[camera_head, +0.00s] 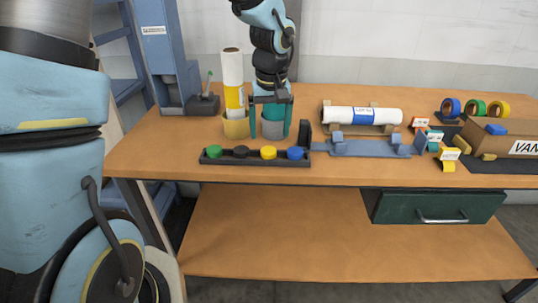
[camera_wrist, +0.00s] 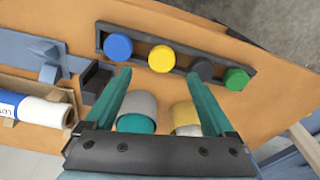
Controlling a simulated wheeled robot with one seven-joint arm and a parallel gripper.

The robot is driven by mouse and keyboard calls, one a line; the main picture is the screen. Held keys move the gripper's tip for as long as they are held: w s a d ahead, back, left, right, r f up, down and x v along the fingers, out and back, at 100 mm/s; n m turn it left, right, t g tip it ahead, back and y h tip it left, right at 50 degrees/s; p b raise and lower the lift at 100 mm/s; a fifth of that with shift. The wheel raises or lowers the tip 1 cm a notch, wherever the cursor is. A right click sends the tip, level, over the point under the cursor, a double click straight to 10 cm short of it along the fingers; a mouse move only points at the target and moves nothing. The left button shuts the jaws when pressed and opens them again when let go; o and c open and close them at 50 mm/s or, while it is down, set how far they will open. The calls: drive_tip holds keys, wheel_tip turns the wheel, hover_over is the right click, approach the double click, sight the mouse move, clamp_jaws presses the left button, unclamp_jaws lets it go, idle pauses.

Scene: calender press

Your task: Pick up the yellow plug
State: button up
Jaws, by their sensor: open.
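The yellow plug (camera_head: 268,152) is a round disc in a dark tray (camera_head: 230,160) on the bench, between the black and blue plugs. In the wrist view the yellow plug (camera_wrist: 161,58) lies beyond the fingertips, roughly midway between them in picture width. My gripper (camera_head: 270,135) is open, with two teal fingers pointing down. It stands behind the tray, in front of or over a grey cup that it partly hides. The wrist view shows my gripper (camera_wrist: 160,78) with nothing between its fingertips.
Green (camera_head: 214,151), black (camera_head: 241,151) and blue (camera_head: 295,153) plugs share the tray. A tan cup (camera_head: 236,128) holds a white-and-yellow roll (camera_head: 232,80) left of my gripper. A blue cradle (camera_head: 370,148) and a white roll (camera_head: 340,114) lie to the right. Bare bench lies left of the tray.

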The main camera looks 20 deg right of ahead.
sight(269, 150)
drive_tip(key=shift+w+f+p, duration=0.2)
drive_tip(key=shift+f+p, duration=0.25)
drive_tip(key=shift+f, duration=1.05)
drive_tip(key=shift+w+f+p, duration=0.2)
drive_tip(key=shift+f+p, duration=0.25)
drive_tip(key=shift+f, duration=1.05)
clamp_jaws()
wheel_tip(269, 150, up, 10)
drive_tip(key=b, duration=0.1)
drive_tip(key=shift+b, duration=0.4)
